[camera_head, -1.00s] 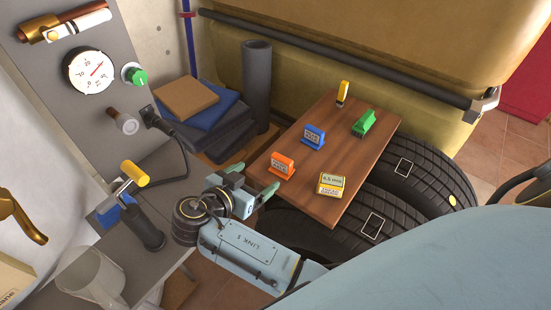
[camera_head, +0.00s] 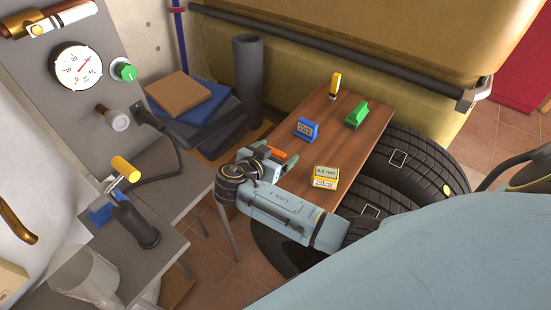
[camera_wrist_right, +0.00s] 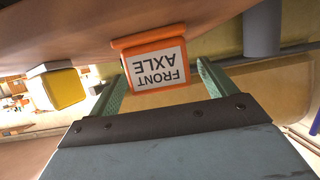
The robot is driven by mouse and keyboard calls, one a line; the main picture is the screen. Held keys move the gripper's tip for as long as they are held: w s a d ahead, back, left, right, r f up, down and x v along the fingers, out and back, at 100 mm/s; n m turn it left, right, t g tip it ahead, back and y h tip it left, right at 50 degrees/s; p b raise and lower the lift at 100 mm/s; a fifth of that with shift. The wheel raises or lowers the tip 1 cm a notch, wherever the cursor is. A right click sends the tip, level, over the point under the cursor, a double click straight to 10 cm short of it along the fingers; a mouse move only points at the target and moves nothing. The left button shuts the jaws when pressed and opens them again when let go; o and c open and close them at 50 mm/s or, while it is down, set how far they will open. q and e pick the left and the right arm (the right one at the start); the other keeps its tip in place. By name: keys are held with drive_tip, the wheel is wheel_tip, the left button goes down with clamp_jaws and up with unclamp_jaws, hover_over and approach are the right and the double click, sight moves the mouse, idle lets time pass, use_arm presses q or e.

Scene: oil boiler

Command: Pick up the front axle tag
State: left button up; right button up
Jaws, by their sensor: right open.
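The front axle tag is an orange block with a white label. In the right wrist view the tag (camera_wrist_right: 155,68) reads "FRONT AXLE" upside down and sits between the spread fingers of my right gripper (camera_wrist_right: 161,76). The gripper is open, with a gap visible at least on the right side of the tag. In the head view the right gripper (camera_head: 274,154) is at the left edge of the wooden table (camera_head: 350,138), and only a bit of the orange tag (camera_head: 277,153) shows there. My left gripper is not in view.
On the table stand a blue tag (camera_head: 306,129), a green tag (camera_head: 357,115), a yellow tag (camera_head: 335,86) and a yellow-and-white box (camera_head: 325,177). Tyres (camera_head: 405,165) lie beside the table. A grey bench with a gauge panel (camera_head: 75,65) is at left.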

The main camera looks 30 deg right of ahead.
drive_tip(key=c, duration=1)
